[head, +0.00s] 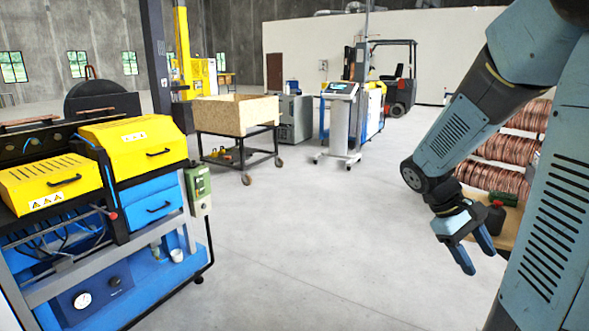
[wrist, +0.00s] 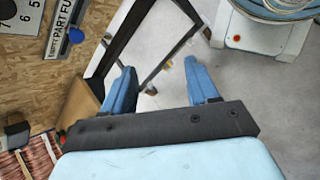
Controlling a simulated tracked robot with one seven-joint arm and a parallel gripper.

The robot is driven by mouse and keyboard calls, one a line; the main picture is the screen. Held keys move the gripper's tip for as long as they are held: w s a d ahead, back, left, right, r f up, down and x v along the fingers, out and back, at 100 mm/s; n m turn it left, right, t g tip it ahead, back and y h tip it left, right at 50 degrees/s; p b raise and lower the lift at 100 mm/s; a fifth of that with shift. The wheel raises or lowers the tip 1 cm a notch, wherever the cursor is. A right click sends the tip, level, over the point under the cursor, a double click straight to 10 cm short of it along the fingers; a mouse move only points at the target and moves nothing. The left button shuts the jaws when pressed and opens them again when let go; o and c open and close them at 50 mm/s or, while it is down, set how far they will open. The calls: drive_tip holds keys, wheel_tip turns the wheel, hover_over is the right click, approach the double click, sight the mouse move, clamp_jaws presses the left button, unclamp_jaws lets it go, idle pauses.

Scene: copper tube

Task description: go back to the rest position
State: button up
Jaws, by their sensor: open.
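My gripper (head: 475,255) hangs at the right of the head view, in front of my own blue arm. Its two blue fingers point down and stand apart with nothing between them. In the wrist view the gripper (wrist: 157,85) also shows its two blue fingers open and empty. Pale floor and a dark frame edge lie behind them. The forearm slants down from the upper right in the head view, clear of the machines on the left.
A blue and yellow machine (head: 145,145) stands at the left. A wooden crate (head: 235,113) sits on a wheeled cart behind. A screen stand (head: 338,130) and a forklift (head: 398,90) are farther back. Copper coils (head: 495,180) lie behind my arm. The grey floor (head: 310,230) between is clear.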

drive_tip(key=s+a+r+m+t+y, duration=0.1)
drive_tip(key=s+a+r+t+y, duration=0.1)
drive_tip(key=a+r+t, duration=0.3)
drive_tip(key=s+a+r+m+t+y, duration=0.2)
drive_tip(key=s+a+r+t+y, duration=0.1)
drive_tip(key=a, duration=0.8)
wheel_tip(320, 180, up, 3)
drive_tip(key=shift+s+a+r+t+y, duration=0.25)
drive_tip(key=shift+t+y, duration=0.35)
drive_tip(key=shift+t, duration=0.4)
drive_tip(key=shift+c, duration=0.4)
